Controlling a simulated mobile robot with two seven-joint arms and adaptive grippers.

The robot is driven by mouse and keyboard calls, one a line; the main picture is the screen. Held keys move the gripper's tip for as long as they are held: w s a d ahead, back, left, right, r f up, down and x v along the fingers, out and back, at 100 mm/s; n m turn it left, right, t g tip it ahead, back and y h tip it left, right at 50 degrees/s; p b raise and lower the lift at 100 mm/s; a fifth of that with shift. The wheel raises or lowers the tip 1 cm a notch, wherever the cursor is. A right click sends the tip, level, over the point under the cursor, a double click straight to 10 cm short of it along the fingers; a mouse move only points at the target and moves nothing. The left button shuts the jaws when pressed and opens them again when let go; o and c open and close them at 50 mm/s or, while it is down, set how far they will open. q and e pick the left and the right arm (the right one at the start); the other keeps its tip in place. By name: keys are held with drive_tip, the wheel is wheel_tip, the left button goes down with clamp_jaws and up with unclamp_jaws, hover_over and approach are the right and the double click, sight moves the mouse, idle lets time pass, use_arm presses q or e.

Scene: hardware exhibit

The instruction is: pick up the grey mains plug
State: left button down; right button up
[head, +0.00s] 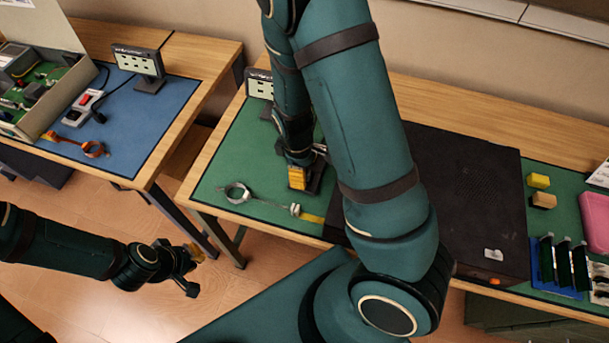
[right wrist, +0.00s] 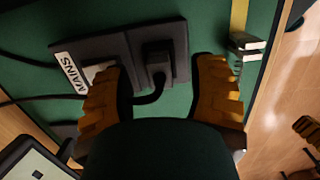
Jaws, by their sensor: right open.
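In the right wrist view a black socket block (right wrist: 116,50) with a white MAINS label (right wrist: 75,73) lies on the green mat. A pale grey piece, perhaps the grey mains plug (right wrist: 99,70), sits beside the label, partly hidden by one finger. A darker plug (right wrist: 158,64) with a curled black cable sits in the block, between the fingers in the picture. My right gripper (right wrist: 167,92) is open and touches neither plug as far as I can see. In the head view my right gripper (head: 299,178) is over the block. My left gripper (head: 192,271) is open, left of the bench.
A large black box (head: 465,190) stands to the right, partly behind my right arm. A small display (head: 258,86) stands behind the block.

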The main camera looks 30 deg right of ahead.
drive_tip(key=shift+f, duration=0.7)
drive_tip(key=shift+c, duration=0.4)
drive_tip(key=c, duration=0.9)
drive_tip(key=shift+r, duration=0.1)
wheel_tip(320, 180, up, 10)
drive_tip(key=p, duration=0.2)
drive_tip(key=shift+p, duration=0.35)
